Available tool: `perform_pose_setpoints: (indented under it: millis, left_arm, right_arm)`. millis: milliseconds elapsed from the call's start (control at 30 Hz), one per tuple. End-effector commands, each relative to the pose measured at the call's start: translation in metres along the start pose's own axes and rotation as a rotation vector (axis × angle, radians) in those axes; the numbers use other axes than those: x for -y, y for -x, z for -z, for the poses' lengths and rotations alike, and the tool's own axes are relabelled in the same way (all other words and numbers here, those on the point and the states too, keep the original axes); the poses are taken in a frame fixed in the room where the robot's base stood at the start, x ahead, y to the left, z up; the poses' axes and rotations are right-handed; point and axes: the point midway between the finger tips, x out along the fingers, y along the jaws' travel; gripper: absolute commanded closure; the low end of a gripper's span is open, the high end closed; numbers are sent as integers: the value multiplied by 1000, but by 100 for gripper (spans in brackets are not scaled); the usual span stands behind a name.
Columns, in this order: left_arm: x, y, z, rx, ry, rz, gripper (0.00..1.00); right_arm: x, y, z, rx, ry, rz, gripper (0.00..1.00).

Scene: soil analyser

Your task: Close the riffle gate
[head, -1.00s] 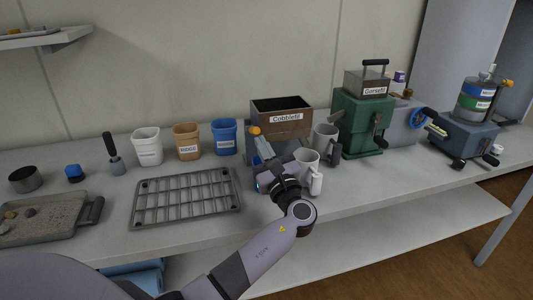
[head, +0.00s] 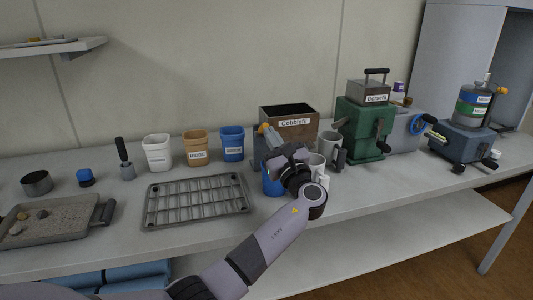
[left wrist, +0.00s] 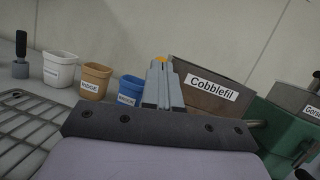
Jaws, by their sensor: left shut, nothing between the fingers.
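The riffle box labelled Cobblefil (head: 288,124) stands at the back middle of the bench, a brown open-topped hopper on a grey body. An orange knob (head: 262,128) shows at its front left, probably the gate's handle. My left gripper (head: 270,138) is in front of the box, shut and empty, its fingertips at or very near the knob. In the left wrist view the knob (left wrist: 160,59) shows just beyond the fingertips (left wrist: 161,72); I cannot tell whether they touch. My gripper hides the gate and much of the box's front. My right gripper is out of view.
A blue container (head: 272,182) sits under my gripper. A wire rack (head: 196,199) and labelled tubs (head: 195,148) lie left. The bench front between rack and mugs is narrow.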

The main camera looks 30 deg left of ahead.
Motion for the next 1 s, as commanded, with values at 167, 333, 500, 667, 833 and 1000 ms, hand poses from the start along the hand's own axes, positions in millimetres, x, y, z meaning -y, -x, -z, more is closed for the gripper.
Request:
perform_pose_setpoints:
  millis: [167, 333, 500, 667, 833, 1000]
  left_arm:
    - [12, -19, -13, 1, 1, 0, 100]
    - [16, -36, -25, 1, 0, -1, 100]
    - [20, -54, -33, 1, 0, 0, 100]
    - [23, -70, -38, 2, 0, -1, 100]
    - [25, -84, -40, 1, 0, 0, 100]
    - [27, -94, -42, 1, -1, 0, 100]
  right_arm:
    - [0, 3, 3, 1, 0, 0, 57]
    - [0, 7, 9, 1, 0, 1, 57]
    - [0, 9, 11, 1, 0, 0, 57]
    - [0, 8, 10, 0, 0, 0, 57]
    - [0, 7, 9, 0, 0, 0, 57]
    - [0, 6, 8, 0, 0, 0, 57]
